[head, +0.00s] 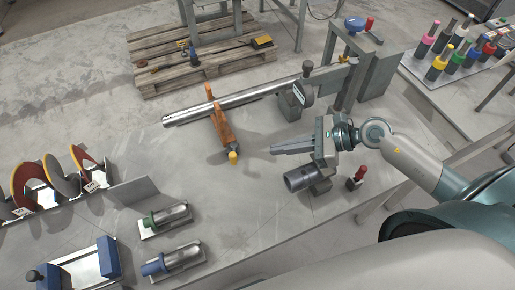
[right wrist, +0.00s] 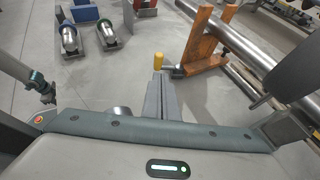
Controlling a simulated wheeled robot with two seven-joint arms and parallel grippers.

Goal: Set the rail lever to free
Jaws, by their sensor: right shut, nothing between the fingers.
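A short yellow-capped lever (head: 233,158) stands at the near foot of the orange shaft support (head: 222,128); it looks like the rail lever, but I read no label on it. In the right wrist view the yellow cap (right wrist: 158,60) appears just beyond the fingertips. My right gripper (head: 275,149) is shut and empty, its fingers pointing left toward the yellow cap, with a gap between in the head view. In the right wrist view the closed fingers (right wrist: 158,80) point straight at the cap. My left gripper is not seen.
A dark cylinder (head: 300,178) and a red-handled lever (head: 360,174) lie near my right wrist.

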